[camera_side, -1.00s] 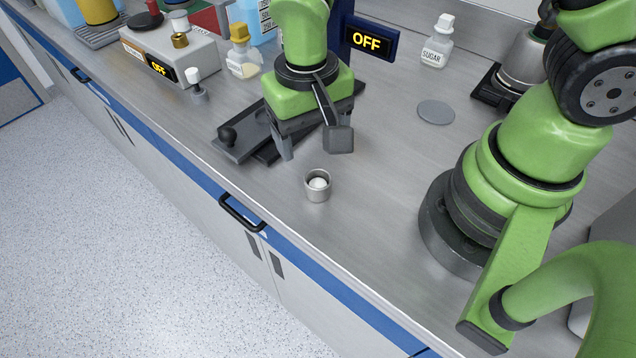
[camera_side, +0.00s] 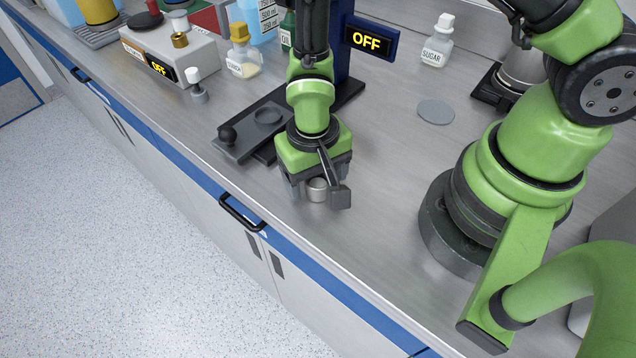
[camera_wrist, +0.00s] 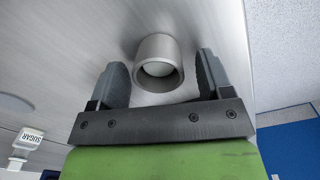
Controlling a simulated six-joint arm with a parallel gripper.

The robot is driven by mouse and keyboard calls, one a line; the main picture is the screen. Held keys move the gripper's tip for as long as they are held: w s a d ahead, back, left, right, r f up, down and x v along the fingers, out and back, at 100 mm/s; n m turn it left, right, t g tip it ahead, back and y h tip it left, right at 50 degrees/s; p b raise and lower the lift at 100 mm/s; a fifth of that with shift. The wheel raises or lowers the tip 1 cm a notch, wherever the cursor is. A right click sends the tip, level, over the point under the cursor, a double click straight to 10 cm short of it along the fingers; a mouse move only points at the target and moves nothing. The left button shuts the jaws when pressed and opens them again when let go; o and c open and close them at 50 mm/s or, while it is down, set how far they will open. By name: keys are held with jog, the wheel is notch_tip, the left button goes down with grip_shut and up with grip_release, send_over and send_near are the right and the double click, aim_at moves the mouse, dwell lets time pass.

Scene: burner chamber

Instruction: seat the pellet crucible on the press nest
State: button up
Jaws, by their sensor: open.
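The pellet crucible (camera_side: 317,190) is a small grey metal cup standing upright on the steel bench near its front edge. In the wrist view the crucible (camera_wrist: 159,62) shows a pale pellet inside and sits between the two fingers, with a gap on each side. My gripper (camera_side: 318,194) is open around the crucible in the side view; the wrist view also shows its spread fingers (camera_wrist: 160,80). The press nest (camera_side: 268,115) looks like the round recess on the dark sliding plate, behind and left of the gripper. It is empty.
The press column with its OFF display (camera_side: 371,40) stands behind the plate. A black knob (camera_side: 228,134) is at the plate's front left end. The bench's front edge is close to the crucible.

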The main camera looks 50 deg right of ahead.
jog(key=c, duration=1)
notch_tip(320, 180, up, 10)
jog(key=shift+r, duration=0.1)
